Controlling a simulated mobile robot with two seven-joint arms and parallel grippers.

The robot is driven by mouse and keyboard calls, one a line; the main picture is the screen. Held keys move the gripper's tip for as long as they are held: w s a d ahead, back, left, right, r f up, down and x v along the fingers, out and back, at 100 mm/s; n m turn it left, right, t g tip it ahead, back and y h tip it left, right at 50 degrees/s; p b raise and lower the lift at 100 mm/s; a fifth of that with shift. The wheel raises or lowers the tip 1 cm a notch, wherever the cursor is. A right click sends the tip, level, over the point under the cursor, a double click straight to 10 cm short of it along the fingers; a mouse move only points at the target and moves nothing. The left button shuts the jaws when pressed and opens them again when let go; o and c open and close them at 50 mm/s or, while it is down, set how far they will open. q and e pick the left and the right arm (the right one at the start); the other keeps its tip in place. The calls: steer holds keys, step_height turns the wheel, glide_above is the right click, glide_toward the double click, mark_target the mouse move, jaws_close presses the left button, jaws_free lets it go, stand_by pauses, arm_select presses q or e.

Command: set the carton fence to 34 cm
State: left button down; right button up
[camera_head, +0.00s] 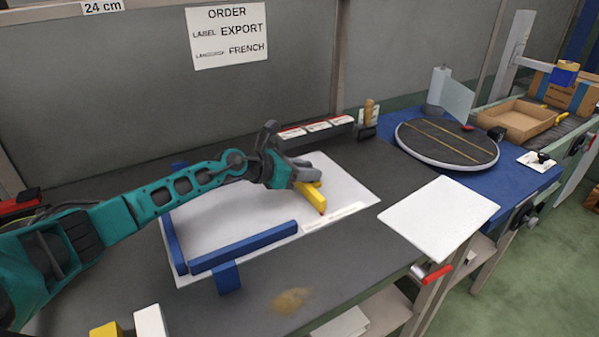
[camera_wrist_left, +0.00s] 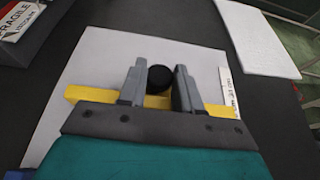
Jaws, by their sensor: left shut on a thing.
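The carton fence is a yellow bar (camera_head: 309,195) with a red tip at its near end, lying over a white board (camera_head: 215,228). The tip is beside a white scale strip (camera_head: 334,217) on the board's right part, whose marks are too small to read. In the left wrist view the yellow bar (camera_wrist_left: 215,110) runs across behind the fingers, and a black round knob (camera_wrist_left: 160,79) stands between them. My left gripper (camera_head: 297,176) is shut on the knob; its fingertips (camera_wrist_left: 160,82) are on both sides of it. My right gripper is not in view.
Blue rails (camera_head: 243,247) border the board's near and left sides. A "24 cm" sign (camera_head: 103,7) and an order sheet (camera_head: 229,36) hang on the wall. A label holder (camera_head: 317,127) stands behind; a white panel (camera_head: 439,216) and a turntable (camera_head: 447,143) are to the right.

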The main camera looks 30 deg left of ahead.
arm_select(q)
steer(key=w+d, duration=0.1)
steer(key=w, duration=0.2)
steer(key=w+d+b, duration=0.1)
steer(key=shift+w+d, duration=0.25)
steer(key=shift+d, duration=0.05)
steer(key=shift+w+d, duration=0.3)
steer(key=shift+w, duration=0.15)
steer(key=c, duration=0.8)
jaws_free()
